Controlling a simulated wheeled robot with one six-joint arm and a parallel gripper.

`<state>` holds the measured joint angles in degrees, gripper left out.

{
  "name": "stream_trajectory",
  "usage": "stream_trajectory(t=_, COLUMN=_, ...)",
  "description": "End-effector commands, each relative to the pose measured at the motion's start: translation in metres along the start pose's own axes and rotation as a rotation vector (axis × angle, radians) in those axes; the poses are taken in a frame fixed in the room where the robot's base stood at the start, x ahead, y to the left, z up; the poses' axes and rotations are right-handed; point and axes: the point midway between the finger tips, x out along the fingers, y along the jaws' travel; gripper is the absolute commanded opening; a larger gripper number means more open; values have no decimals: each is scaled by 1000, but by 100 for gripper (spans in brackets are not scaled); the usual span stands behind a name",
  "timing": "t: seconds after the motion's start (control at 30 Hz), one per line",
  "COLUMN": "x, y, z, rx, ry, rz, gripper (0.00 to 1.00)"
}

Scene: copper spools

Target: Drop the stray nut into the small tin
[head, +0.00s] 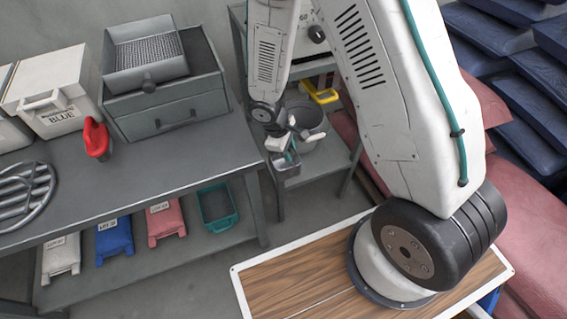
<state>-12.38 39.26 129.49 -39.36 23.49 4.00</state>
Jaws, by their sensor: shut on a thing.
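My gripper (290,139) is at the end of my arm, above the front left corner of the small side stand. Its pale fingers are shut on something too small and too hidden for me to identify. I cannot make out the nut by itself. A small dark grey open-topped box (286,170) with some teal inside is just below the fingers, at the stand's corner. It may be the small tin. I cannot tell whether the fingers touch it.
A round dark pot (314,117) stands just behind my gripper, with a yellow item (320,93) farther back. The grey workbench (190,155) at left holds a drawer cabinet (165,115), a red object (96,139) and a white BLUE box (55,100). A teal bin (217,224) is underneath.

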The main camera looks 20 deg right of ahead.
Motion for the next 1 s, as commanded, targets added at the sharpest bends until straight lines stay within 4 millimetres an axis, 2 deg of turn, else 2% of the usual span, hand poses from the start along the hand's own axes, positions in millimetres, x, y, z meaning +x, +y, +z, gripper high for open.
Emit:
stream_trajectory(t=0.2, x=14, y=-2, z=-2, rx=0, ry=-1, rz=-1, gripper=0)
stream_trajectory(t=0.47, x=15, y=-1, z=-2, rx=3, ry=0, rz=-2, gripper=0)
stream_trajectory(t=0.5, x=15, y=-1, z=-2, rx=3, ry=0, rz=-2, gripper=30)
stream_trajectory(t=0.6, x=15, y=-1, z=-2, rx=3, ry=0, rz=-2, gripper=53)
stream_trajectory(t=1.0, x=12, y=-2, z=-1, rx=3, ry=-1, rz=-3, gripper=53)
